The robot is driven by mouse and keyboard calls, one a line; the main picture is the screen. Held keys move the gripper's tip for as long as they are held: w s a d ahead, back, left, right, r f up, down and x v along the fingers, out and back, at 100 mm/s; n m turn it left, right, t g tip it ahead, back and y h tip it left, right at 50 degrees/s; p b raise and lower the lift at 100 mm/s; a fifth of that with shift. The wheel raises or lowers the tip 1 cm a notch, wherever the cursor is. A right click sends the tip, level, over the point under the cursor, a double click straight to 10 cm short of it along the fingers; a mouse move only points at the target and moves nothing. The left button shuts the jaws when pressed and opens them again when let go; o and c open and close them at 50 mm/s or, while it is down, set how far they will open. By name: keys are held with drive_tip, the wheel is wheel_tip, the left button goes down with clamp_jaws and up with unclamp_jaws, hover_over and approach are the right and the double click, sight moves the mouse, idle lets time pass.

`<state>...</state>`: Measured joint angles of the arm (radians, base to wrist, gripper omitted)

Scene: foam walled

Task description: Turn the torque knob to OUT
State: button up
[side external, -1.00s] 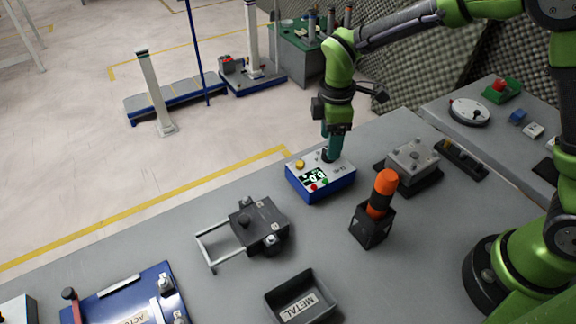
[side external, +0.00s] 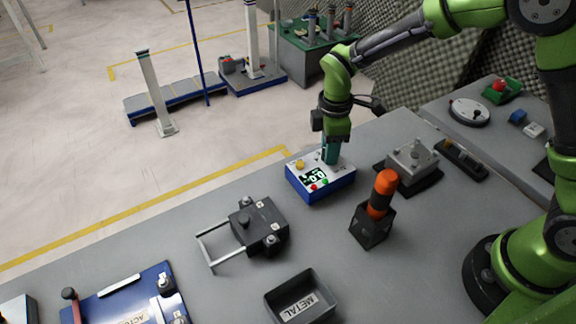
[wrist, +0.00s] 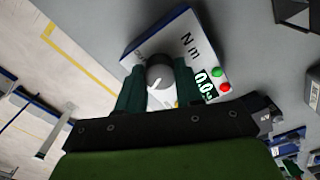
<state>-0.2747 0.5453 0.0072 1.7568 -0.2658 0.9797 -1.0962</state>
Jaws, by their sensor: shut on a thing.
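The torque meter is a blue box with a white top (side external: 310,187) on the grey bench in the side external view. It has a lit display (side external: 313,176), a yellow button, a red button and a green button. In the wrist view its grey round knob (wrist: 160,72) with a white pointer line sits between the two dark green fingers of my gripper (wrist: 155,82). My gripper (side external: 331,160) points down at the box and is shut on the knob. In the side view the fingers hide the knob. I cannot read an OUT mark.
An orange-handled tool (side external: 382,190) stands in a black holder right of the box. A grey fixture (side external: 411,160) is behind it. A black clamp block (side external: 259,226) and a METAL tray (side external: 325,306) lie in front, with bare bench between.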

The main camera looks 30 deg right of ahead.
drive_tip(key=m, duration=0.4)
drive_tip(key=shift+m, duration=0.4)
drive_tip(key=m, duration=0.9)
drive_tip(key=shift+m, duration=2)
drive_tip(key=o, duration=1)
drive_tip(key=shift+o, duration=0.2)
drive_tip(key=shift+r, duration=0.1)
